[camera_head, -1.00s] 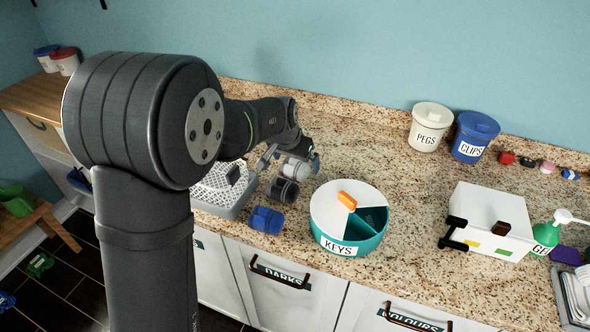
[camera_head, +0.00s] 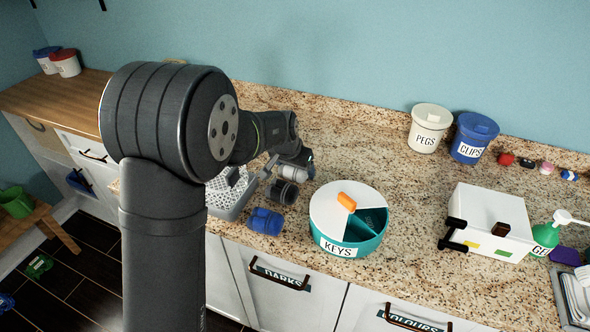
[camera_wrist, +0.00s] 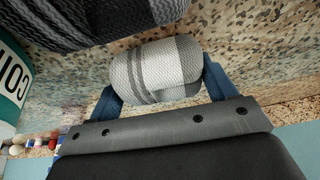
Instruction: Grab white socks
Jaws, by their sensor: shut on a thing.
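A rolled pair of white socks (camera_head: 291,172) with grey stripes is on the granite counter behind a dark grey sock roll (camera_head: 282,191). In the wrist view the white socks (camera_wrist: 152,70) sit between the two blue fingers of my gripper (camera_wrist: 161,88), which is shut on them. The dark grey roll (camera_wrist: 75,20) is close in front there. In the head view my gripper (camera_head: 306,164) is small and partly hidden by its own wrist. I cannot tell whether the white socks touch the counter.
A blue sock roll (camera_head: 265,221) lies near the counter's front edge. A grey perforated basket (camera_head: 224,208) stands to the left, partly behind my arm. A round teal tub (camera_head: 348,243) labelled KEYS stands to the right. Pegs (camera_head: 429,128) and clips (camera_head: 472,138) pots stand at the back.

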